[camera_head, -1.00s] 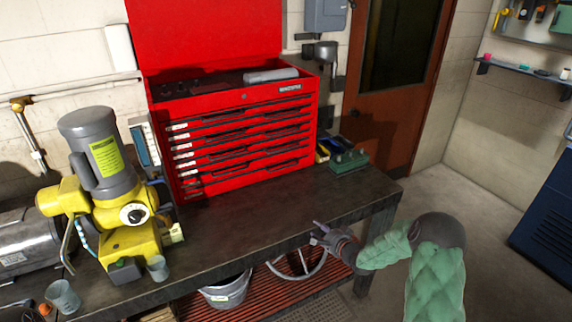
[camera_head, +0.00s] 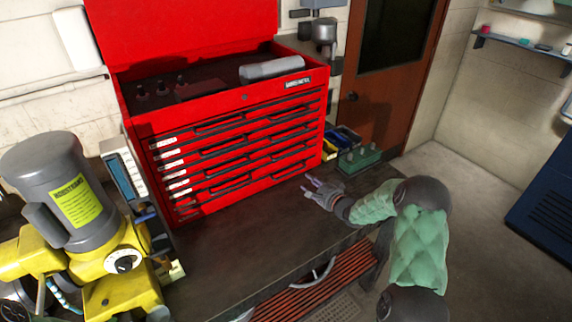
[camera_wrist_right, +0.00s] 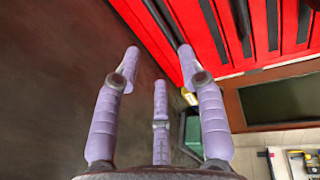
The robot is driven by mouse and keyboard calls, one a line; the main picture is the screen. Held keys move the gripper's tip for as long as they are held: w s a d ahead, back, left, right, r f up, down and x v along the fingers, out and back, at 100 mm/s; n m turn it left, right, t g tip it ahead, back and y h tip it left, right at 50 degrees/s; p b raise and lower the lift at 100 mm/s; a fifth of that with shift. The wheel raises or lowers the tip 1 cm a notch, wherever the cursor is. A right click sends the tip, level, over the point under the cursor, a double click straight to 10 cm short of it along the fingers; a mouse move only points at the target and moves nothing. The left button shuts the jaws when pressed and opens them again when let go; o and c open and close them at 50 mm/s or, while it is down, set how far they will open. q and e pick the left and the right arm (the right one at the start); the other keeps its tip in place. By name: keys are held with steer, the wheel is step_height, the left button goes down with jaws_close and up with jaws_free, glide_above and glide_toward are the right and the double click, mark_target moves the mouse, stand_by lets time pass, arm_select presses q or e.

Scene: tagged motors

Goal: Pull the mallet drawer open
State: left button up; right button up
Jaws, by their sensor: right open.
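The red tool chest (camera_head: 240,95) stands on the dark workbench with its lid up. Its front has several closed drawers with dark handle strips and small white labels on the left; the labels are too small to read, so I cannot tell which is the mallet drawer. My right gripper (camera_head: 313,187) is open and empty, over the bench in front of the chest's lower right part, apart from it. In the right wrist view its lilac fingers (camera_wrist_right: 150,75) are spread, with the red drawer fronts (camera_wrist_right: 220,30) beyond them. My left gripper is not in view.
A yellow and grey machine (camera_head: 75,205) stands at the left of the workbench (camera_head: 240,250). A green block with pegs (camera_head: 359,160) and small bins (camera_head: 342,138) sit right of the chest. The bench before the drawers is clear.

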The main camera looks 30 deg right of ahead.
steer(key=b+x, duration=0.2)
steer(key=x, duration=0.8)
steer(key=shift+w+a+r, duration=0.1)
steer(key=shift+w, duration=0.2)
jaws_close()
